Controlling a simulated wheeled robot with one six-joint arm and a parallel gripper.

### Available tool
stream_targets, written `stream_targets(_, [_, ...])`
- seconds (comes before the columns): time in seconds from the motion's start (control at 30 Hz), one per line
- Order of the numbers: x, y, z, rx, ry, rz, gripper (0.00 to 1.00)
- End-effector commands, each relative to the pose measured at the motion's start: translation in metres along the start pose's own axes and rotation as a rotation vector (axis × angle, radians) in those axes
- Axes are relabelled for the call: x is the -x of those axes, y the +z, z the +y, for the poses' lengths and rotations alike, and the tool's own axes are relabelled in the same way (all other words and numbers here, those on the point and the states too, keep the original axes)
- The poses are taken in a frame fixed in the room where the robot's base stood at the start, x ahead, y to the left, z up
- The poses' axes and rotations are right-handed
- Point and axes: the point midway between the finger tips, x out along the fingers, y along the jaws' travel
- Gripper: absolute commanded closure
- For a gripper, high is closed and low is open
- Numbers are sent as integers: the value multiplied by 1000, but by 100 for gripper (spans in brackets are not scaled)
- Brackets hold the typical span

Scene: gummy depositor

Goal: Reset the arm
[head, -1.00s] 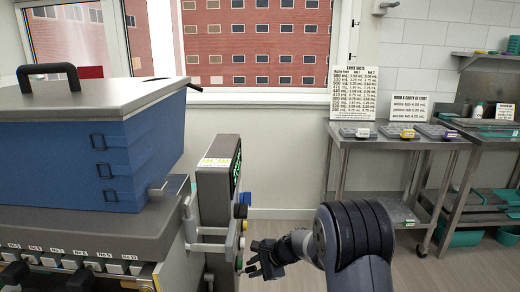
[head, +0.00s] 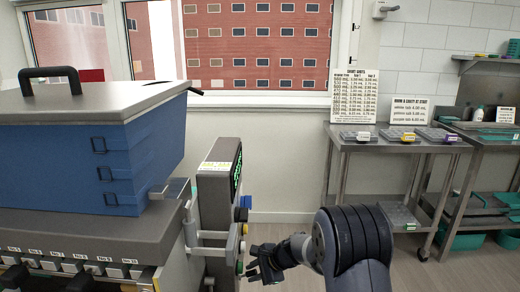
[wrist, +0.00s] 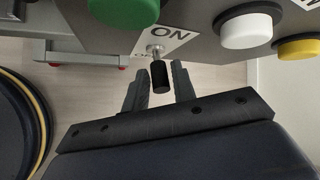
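My arm reaches in from the bottom right of the head view. My gripper (head: 252,266) is beside the lower end of the grey control panel (head: 218,195). In the wrist view my gripper (wrist: 158,85) is open, with its two dark fingers apart. A black-tipped toggle switch (wrist: 159,75) below an ON label (wrist: 170,35) appears between the fingertips. I see a gap on both sides of it and cannot tell how deep it sits between them. A green button (wrist: 124,8), a white button (wrist: 250,27) and a yellow button (wrist: 299,47) are on the panel face.
The blue hopper (head: 90,165) with a grey lid stands on the machine at left. Steel tables (head: 395,143) with trays and signs stand at back right. The floor (head: 285,235) between the machine and tables looks clear.

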Motion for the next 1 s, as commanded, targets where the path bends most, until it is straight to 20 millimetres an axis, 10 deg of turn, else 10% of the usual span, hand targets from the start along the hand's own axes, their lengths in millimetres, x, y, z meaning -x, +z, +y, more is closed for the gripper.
stream_targets(0.43, [94,0,-1,0,-4,3,75])
stream_targets(1.0, [-23,-2,2,-2,-3,-5,75])
